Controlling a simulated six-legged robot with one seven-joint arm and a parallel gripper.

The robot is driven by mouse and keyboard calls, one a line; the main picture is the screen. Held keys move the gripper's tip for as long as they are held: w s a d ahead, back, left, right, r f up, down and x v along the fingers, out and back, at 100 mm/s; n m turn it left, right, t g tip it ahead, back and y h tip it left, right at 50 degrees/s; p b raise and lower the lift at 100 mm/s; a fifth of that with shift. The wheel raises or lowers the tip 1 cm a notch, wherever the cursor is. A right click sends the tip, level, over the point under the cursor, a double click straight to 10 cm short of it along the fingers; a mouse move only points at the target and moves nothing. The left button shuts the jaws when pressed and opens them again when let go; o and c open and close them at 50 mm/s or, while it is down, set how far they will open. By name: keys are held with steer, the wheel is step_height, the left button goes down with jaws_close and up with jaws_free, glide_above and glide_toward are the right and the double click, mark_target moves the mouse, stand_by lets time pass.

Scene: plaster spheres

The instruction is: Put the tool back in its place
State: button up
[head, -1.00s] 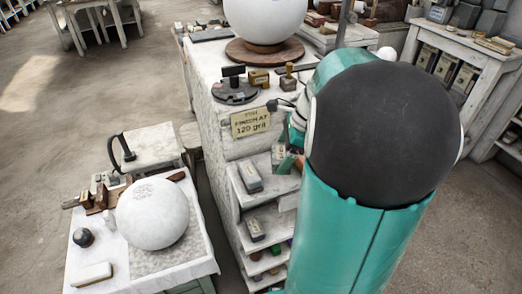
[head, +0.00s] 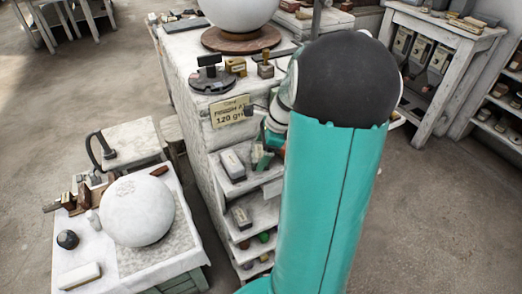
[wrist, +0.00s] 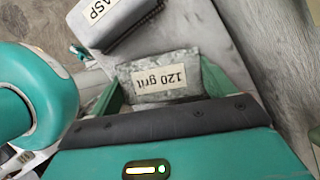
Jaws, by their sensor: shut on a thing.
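My gripper (wrist: 158,88) is shut on a grey block (wrist: 150,92) with a white label reading "120 grit", upside down in the wrist view. The block lies between the two green fingers, over a pale shelf board (wrist: 232,35). I cannot tell whether it touches the board. In the head view my gripper (head: 263,157) is at the upper open shelf of the plaster-covered stand (head: 195,120), mostly hidden by my arm. A grey block labelled "ASP", its first letter cut off (wrist: 118,22), lies just beyond the held block. A yellow sign (head: 231,110) mentioning 120 grit hangs above the shelf.
Another grey block (head: 241,216) lies on a lower shelf. A large white sphere (head: 238,8) stands on top of the stand. Left, a low table (head: 175,255) bears a white sphere (head: 138,211) and several small tools.

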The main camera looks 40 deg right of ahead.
steer(key=o, duration=1)
steer(key=shift+c, duration=0.2)
steer(key=v, duration=1.2)
steer(key=a+r+n+h, duration=0.2)
steer(key=a+r+n, duration=0.2)
steer(key=a+n, duration=0.9)
steer(key=s+a+n+t, duration=0.1)
steer(key=s+a+n, duration=0.2)
steer(key=a+n, duration=0.3)
steer(key=s+a+n+t+h, duration=0.1)
steer(key=s+a+n, duration=0.3)
steer(key=a, duration=0.8)
steer(key=shift+s+n+t+h, duration=0.3)
steer(key=shift+n+t, duration=0.1)
steer(key=shift+n, duration=1)
